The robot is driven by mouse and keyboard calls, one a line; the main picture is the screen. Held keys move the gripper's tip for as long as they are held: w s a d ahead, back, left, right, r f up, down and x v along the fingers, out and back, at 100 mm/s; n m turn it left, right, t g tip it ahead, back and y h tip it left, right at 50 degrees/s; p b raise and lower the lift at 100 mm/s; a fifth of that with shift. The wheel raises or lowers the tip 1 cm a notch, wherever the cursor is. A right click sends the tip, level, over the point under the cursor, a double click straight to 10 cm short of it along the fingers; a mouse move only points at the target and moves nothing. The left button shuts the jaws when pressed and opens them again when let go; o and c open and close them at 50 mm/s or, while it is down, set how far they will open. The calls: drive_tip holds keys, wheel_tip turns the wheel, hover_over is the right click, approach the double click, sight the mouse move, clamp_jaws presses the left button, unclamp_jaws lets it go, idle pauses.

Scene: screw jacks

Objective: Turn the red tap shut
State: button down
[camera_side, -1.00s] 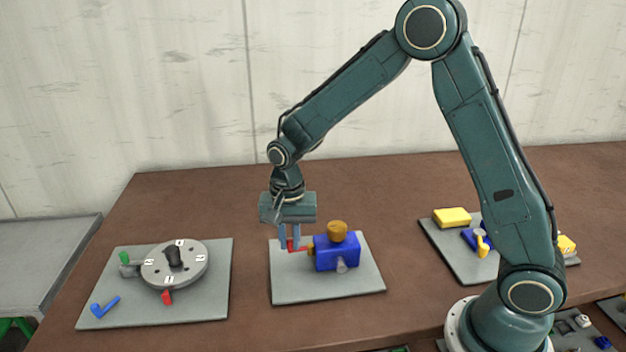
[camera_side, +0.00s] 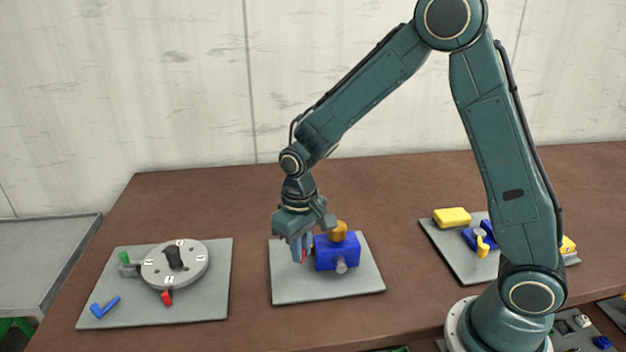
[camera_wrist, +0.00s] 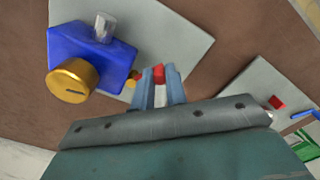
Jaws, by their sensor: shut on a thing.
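The red tap lever (camera_side: 303,256) is at the left side of the blue block (camera_side: 338,254), which stands on the middle grey plate (camera_side: 300,289). My gripper (camera_side: 302,257) points down over that plate and is shut on the red lever. In the wrist view, the red lever (camera_wrist: 158,73) shows between the fingertips of my gripper (camera_wrist: 160,88). The lever is mostly hidden by the fingers. The block carries a gold knob (camera_side: 338,232) on top and a clear stub (camera_side: 341,265) on its front.
A left plate (camera_side: 205,308) holds a grey dial (camera_side: 190,269) with red and green handles and a blue check-shaped piece (camera_side: 105,306). A right plate (camera_side: 447,247) holds a yellow block (camera_side: 452,217) and blue and yellow parts. Bare brown table lies between the plates.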

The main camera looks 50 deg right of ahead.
drive_tip(key=shift+s+d+n, duration=0.15)
drive_tip(key=shift+s+n, duration=0.2)
drive_tip(key=shift+n, duration=0.6)
drive_tip(key=shift+s+d+n, duration=0.1)
drive_tip(key=shift+s+n, duration=0.2)
drive_tip(key=shift+n, duration=0.65)
drive_tip(key=c, duration=1.4)
unclamp_jaws()
drive_tip(key=shift+d, duration=0.1)
drive_tip(key=shift+m, duration=0.3)
